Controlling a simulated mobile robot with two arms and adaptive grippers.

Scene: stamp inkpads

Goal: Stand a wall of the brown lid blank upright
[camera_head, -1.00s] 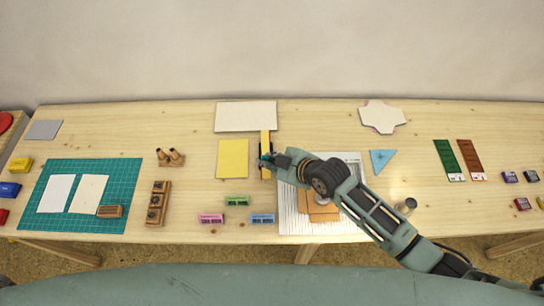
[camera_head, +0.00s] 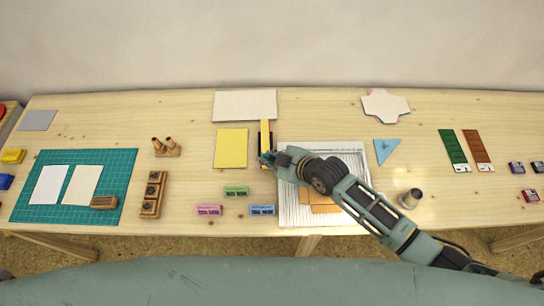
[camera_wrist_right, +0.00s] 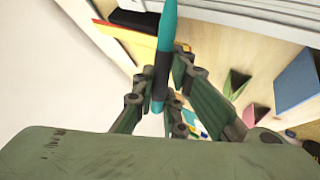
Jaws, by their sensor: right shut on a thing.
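The brown lid blank (camera_head: 318,206) lies on the white ribbed board (camera_head: 290,213). My right arm crosses over it and hides part of it, so I cannot tell whether any wall stands up. My right gripper (camera_head: 268,158) is left of the board, near the lower end of a yellow strip (camera_head: 265,132). In the right wrist view the gripper (camera_wrist_right: 165,98) is shut on a slim teal tool with a dark grip (camera_wrist_right: 166,42). A bit of teal also shows at the fingertips in the head view. My left gripper is not in view.
A yellow sheet (camera_head: 231,148) lies left of the strip. A grey-topped cylinder (camera_head: 411,198) stands right of my arm. A teal mat (camera_head: 118,205) lies far left.

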